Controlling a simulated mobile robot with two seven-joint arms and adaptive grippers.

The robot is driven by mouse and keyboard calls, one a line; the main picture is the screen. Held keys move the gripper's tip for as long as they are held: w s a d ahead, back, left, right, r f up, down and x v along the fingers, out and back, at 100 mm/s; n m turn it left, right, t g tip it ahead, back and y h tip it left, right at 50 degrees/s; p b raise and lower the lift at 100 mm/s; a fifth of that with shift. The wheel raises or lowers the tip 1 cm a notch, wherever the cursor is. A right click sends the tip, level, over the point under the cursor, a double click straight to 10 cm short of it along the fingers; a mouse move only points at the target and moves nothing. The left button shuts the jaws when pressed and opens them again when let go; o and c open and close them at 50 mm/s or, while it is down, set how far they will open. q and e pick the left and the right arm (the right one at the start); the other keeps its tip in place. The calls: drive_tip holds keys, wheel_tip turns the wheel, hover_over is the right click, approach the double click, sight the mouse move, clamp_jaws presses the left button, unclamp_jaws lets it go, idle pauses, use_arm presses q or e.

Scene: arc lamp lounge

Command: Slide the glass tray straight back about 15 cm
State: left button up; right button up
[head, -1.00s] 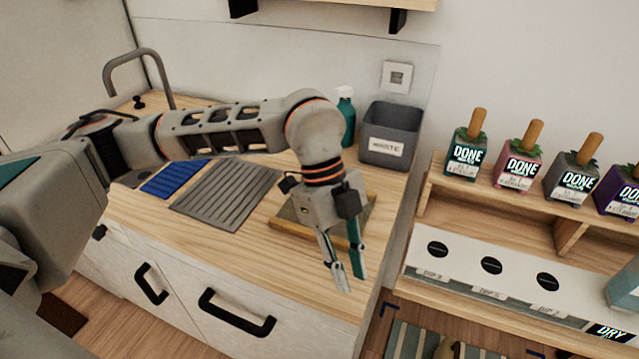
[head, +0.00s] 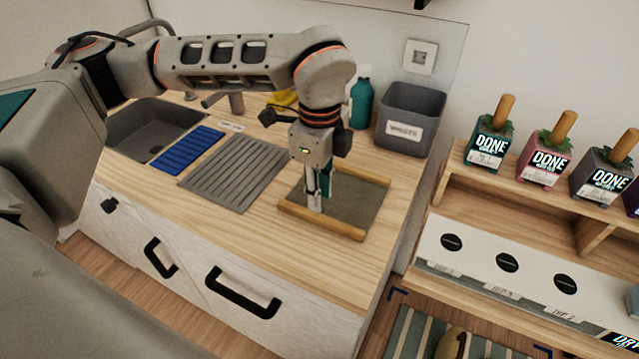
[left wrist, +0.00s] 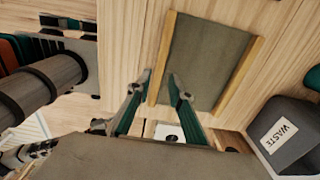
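The glass tray (head: 351,207) lies on the wooden counter, a grey-green panel with a light wooden rail along its near edge (head: 335,226) and another along its far edge. My left gripper (head: 321,208) points down over the near side of the tray, covering part of it in the head view. In the left wrist view, the fingers (left wrist: 159,77) are parted, one on each side of the tray's near rail (left wrist: 164,50), with small visible gaps. I cannot tell how high the tips are above the counter. My right gripper is not in view.
A grey waste bin (head: 411,118) and a teal bottle (head: 361,104) stand behind the tray. A grey ribbed mat (head: 233,173), a blue mat (head: 188,149) and the sink (head: 150,130) lie to the left. A shelf unit (head: 520,245) stands right, past the counter's edge.

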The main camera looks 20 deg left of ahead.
sight(320, 216)
use_arm(q)
drive_tip(key=shift+f, duration=2.9)
clamp_jaws()
